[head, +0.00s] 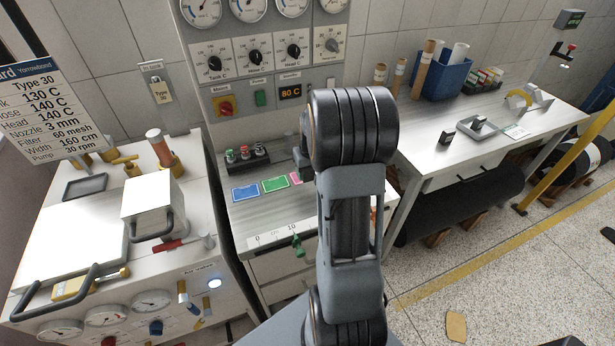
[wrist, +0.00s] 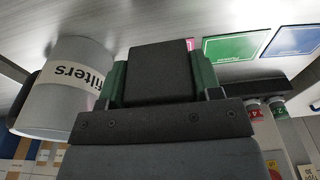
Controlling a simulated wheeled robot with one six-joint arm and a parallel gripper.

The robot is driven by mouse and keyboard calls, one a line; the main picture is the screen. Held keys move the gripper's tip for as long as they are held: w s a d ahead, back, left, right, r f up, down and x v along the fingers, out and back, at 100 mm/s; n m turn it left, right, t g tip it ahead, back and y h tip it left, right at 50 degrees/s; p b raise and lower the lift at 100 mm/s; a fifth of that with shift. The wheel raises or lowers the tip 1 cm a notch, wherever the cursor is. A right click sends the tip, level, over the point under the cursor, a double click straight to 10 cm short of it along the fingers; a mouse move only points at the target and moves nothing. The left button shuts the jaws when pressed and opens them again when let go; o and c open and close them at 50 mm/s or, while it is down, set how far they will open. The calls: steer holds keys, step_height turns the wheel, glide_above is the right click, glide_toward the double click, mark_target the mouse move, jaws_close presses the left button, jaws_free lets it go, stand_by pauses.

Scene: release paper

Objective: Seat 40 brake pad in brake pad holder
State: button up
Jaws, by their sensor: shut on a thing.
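My gripper (wrist: 160,85) shows in the wrist view, its green fingers on either side of a dark, square-faced block. The block, which looks like the brake pad (wrist: 160,72), is held between them; no number on it is readable. In the head view my arm hides most of the gripper and the held block. On the right-hand table, a grey tray-like fixture (head: 478,127) with a small raised part may be the brake pad holder; I cannot be sure. A separate small dark block (head: 447,137) stands just left of it.
A grey can labelled "filters" (wrist: 66,85) is close left of the gripper.

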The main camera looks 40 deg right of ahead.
mark_target(308, 186)
steer(key=shift+w+f, duration=0.3)
steer(key=shift+f, duration=0.05)
steer(key=f, duration=0.1)
steer(key=f+p, duration=0.1)
steer(key=shift+w+a+f, duration=0.15)
steer(key=shift+w+f, duration=0.05)
steer(key=shift+f, duration=0.6)
steer(key=shift+f, duration=0.15)
steer(key=o, duration=1.1)
